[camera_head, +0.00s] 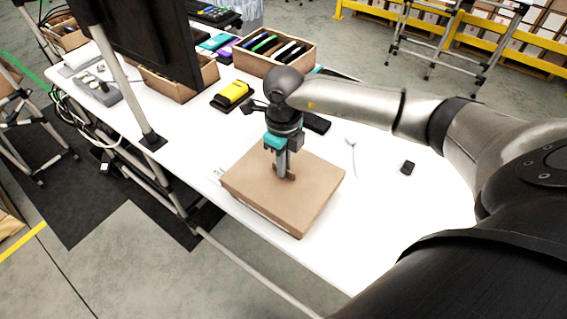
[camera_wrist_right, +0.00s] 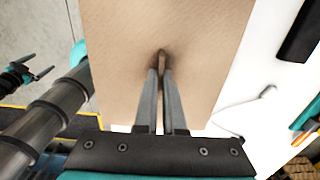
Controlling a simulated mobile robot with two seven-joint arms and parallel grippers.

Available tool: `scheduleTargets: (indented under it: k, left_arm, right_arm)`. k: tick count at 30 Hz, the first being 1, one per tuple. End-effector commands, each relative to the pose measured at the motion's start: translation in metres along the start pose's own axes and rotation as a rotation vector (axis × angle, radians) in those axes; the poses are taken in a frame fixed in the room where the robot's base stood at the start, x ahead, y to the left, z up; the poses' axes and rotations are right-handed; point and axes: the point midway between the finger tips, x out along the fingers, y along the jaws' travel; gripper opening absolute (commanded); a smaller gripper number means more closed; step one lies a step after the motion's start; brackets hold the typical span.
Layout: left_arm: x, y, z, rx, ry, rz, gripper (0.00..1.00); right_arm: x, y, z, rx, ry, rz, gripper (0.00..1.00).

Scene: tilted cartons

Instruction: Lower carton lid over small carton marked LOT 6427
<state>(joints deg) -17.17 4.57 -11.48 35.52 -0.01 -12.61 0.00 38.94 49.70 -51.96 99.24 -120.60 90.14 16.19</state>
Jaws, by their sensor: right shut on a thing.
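The brown carton lid (camera_head: 312,203) shows from above over the front of the white table, near its edge. It also fills the middle of the right wrist view (camera_wrist_right: 205,25). My right gripper (camera_head: 283,177) points down at the middle of the lid. Its fingers (camera_wrist_right: 162,68) are shut on a small brown tab on the lid's top. The small carton and its LOT 6427 mark cannot be made out. I cannot tell how far the lid is down. My left gripper (camera_wrist_right: 37,70) shows small at the left of the wrist view, its two fingers apart and empty.
A yellow-and-black device (camera_head: 231,95), a black flat item (camera_head: 315,122), a white cable (camera_head: 351,142) and a small black block (camera_head: 407,167) lie on the white table (camera_head: 385,215). An open box of folders (camera_head: 275,50) and a monitor (camera_head: 150,35) stand behind. Clear tabletop lies right of the lid.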

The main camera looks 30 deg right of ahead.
Motion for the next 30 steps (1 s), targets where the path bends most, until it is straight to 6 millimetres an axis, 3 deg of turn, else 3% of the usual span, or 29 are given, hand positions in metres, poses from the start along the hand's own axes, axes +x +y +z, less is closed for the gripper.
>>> scheduleTargets:
  k: [13,15,22,30]
  left_arm:
    - [0.0009,-0.0001,0.0003,0.000,0.000,0.000,1.00]
    - [0.0009,-0.0001,0.0004,0.000,0.000,0.000,1.00]
    - [0.0009,-0.0001,0.0004,0.000,0.000,0.000,1.00]
    - [0.0008,-0.0001,0.0004,0.000,0.000,0.000,1.00]
  right_arm:
    - [0.0009,-0.0003,0.0000,0.000,0.000,0.000,0.00]
    - [0.0009,-0.0002,0.0000,0.000,0.000,0.000,0.14]
    - [0.0010,-0.0001,0.0000,0.000,0.000,0.000,0.40]
    - [0.0004,-0.0001,0.0000,0.000,0.000,0.000,0.41]
